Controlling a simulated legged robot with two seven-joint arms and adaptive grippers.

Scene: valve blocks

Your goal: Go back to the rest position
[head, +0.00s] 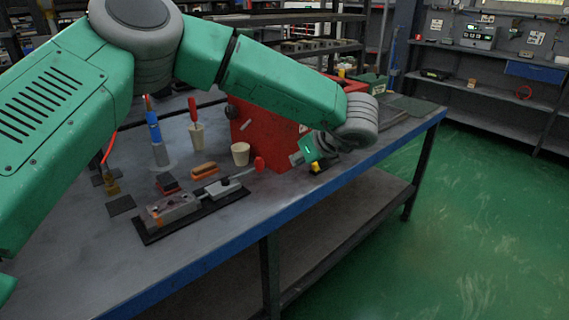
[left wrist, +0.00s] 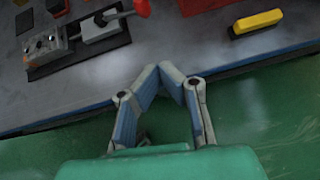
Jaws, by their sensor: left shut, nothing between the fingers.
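My left arm comes in from the left of the head view and reaches across the workbench (head: 250,232). My left gripper shows in the left wrist view (left wrist: 158,72), its fingertips together with nothing between them, over the bench's blue front edge. In the head view the gripper is partly hidden behind my wrist, in front of the red box (head: 262,128). The valve block (head: 172,208) lies on a black plate at the front of the bench, left of the gripper and apart from it. My right gripper is not in view.
A yellow block (left wrist: 256,22) lies near the bench edge, close to the gripper. A cream cup (head: 240,153), an orange-brown block (head: 205,171) and a blue bottle-like item (head: 154,135) stand behind the valve block. Shelves line the back; green floor (head: 470,220) is clear at right.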

